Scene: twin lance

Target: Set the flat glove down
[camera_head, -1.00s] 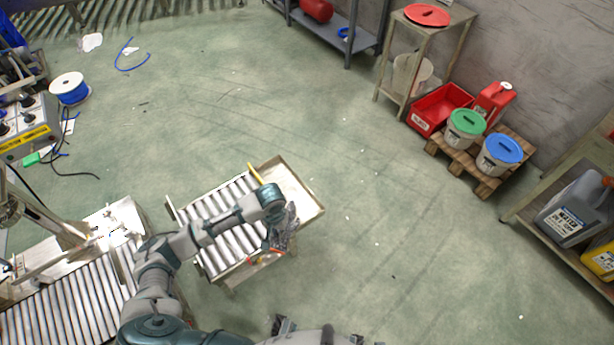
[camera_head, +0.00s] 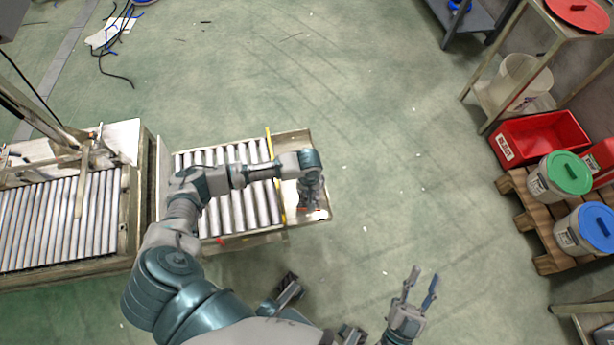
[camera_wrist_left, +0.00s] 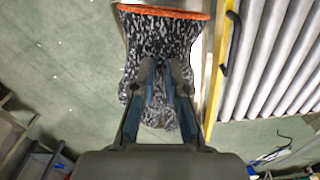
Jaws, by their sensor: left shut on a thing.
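A grey speckled glove (camera_wrist_left: 160,38) with an orange cuff hangs from my left gripper (camera_wrist_left: 163,80), whose fingers are shut on it. In the head view the left gripper (camera_head: 311,196) is above the right end of a roller table, over a shallow pale tray (camera_head: 290,143). I cannot tell whether the glove touches the tray. My right gripper (camera_head: 420,288) is open and empty, above the floor at the lower right.
A yellow strip (camera_head: 268,146) divides the rollers (camera_head: 235,205) from the tray. A larger roller conveyor (camera_head: 60,225) stands at left. A red bin (camera_head: 540,140) and lidded buckets, green (camera_head: 566,175) and blue (camera_head: 590,228), are at right. The middle floor is clear.

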